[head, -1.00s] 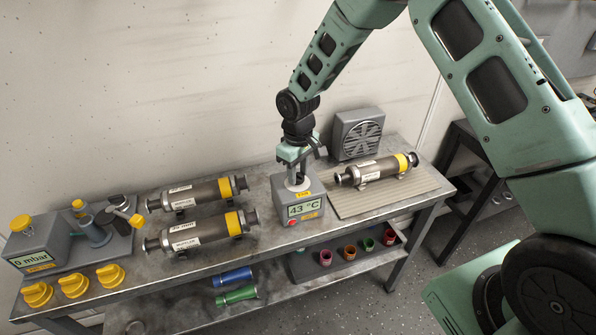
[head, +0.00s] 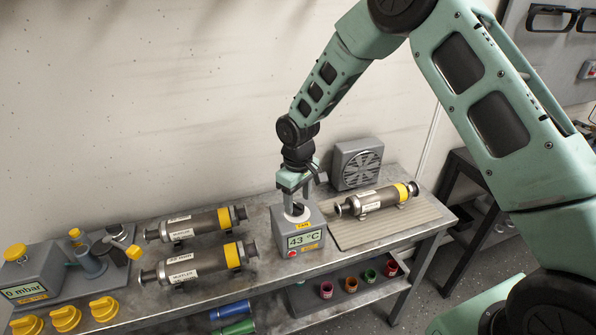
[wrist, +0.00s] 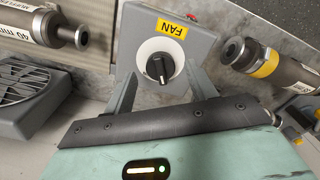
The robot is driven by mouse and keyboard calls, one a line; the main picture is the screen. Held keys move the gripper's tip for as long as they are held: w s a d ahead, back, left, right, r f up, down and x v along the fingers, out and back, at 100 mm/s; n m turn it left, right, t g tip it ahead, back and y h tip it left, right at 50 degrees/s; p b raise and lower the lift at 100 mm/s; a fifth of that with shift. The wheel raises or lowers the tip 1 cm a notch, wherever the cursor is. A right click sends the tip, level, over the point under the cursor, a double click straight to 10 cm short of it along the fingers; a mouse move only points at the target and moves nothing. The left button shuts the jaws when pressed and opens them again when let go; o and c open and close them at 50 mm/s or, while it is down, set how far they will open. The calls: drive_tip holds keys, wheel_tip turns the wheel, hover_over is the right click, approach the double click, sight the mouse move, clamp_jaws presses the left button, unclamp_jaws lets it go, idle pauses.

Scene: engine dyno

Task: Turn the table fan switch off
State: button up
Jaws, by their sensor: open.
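The fan switch box (head: 300,241) is a grey box on the bench with a display reading 43 °C and a red button on its front. The wrist view shows its yellow FAN label (wrist: 171,28) and a black rotary knob (wrist: 159,67) on a white round dial. The table fan (head: 357,163) is a grey box with a round grille, behind and to the right; part of it shows in the wrist view (wrist: 32,98). My gripper (wrist: 156,82) is open, pointing down over the box, with one finger on each side of the knob. I cannot tell whether the fingers touch it.
Two mufflers (head: 196,222) lie left of the box; another muffler (head: 377,199) lies on a ribbed mat (head: 416,217) to the right. A grey unit (head: 40,272) reading 0 mbar and yellow knobs (head: 66,317) stand at the far left. Coloured cups (head: 351,284) sit on the lower shelf.

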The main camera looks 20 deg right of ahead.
sight(298, 205)
wheel_tip(298, 205, up, 16)
drive_tip(key=b, duration=0.2)
drive_tip(key=shift+b, duration=0.4)
